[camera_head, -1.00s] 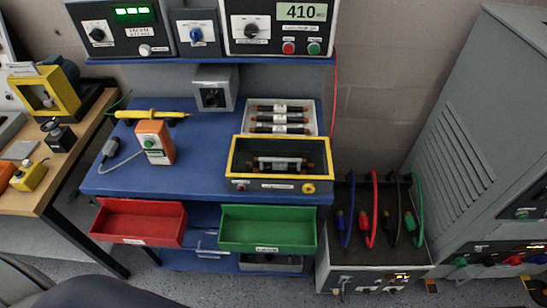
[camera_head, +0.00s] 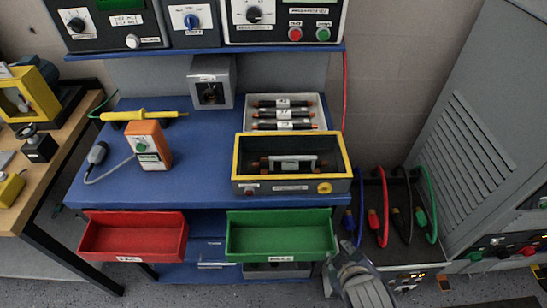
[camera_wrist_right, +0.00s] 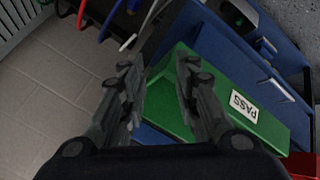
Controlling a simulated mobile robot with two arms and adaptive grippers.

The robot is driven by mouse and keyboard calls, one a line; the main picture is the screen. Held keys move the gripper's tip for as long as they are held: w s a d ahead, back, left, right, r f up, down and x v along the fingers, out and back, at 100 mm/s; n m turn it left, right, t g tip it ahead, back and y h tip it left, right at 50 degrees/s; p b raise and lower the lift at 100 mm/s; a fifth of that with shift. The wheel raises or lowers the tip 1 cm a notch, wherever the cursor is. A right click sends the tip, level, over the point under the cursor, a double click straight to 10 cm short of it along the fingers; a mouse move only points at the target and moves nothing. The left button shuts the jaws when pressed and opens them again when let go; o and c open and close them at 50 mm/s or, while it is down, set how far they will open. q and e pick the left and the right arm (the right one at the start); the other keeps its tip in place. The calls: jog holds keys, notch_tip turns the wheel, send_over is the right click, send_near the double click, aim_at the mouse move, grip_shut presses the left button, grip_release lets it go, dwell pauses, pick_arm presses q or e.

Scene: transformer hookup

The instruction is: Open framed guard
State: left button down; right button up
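A box with a yellow frame (camera_head: 335,147) around its top sits on the blue bench. Inside it lies a fuse-like part (camera_head: 290,163) with a light middle and copper-coloured ends. I cannot tell whether a clear cover lies across the frame. A red button and a round yellow knob (camera_head: 325,188) are on its front. My right gripper (camera_head: 348,250) is below and right of the box, beside the green bin's right end. In the right wrist view the right gripper (camera_wrist_right: 158,70) is open and empty, its fingers near the green bin. My left gripper is not in view.
Red (camera_head: 135,237) and green (camera_head: 280,236) bins project from the bench front. An orange box (camera_head: 149,146), a yellow probe (camera_head: 145,115) and a tray of fuses (camera_head: 315,103) are on the bench. Coloured cables (camera_head: 383,205) rise at right beside a grey cabinet (camera_head: 470,120).

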jog(key=w+a+r+n+t, duration=0.3)
jog(key=w+a+r+n, duration=0.15)
jog(key=r, duration=0.25)
jog(key=n+t+y, duration=0.1)
jog(key=n+t, duration=0.4)
jog(key=n, duration=0.1)
send_near(293, 158)
jog(key=w, duration=0.3)
jog(key=w+f+p, duration=0.1)
jog(key=w, duration=0.3)
jog(key=w+f, duration=0.1)
jog(key=w, duration=0.2)
jog(key=shift+w+f+p, duration=0.15)
jog(key=shift+p, duration=0.15)
grip_shut()
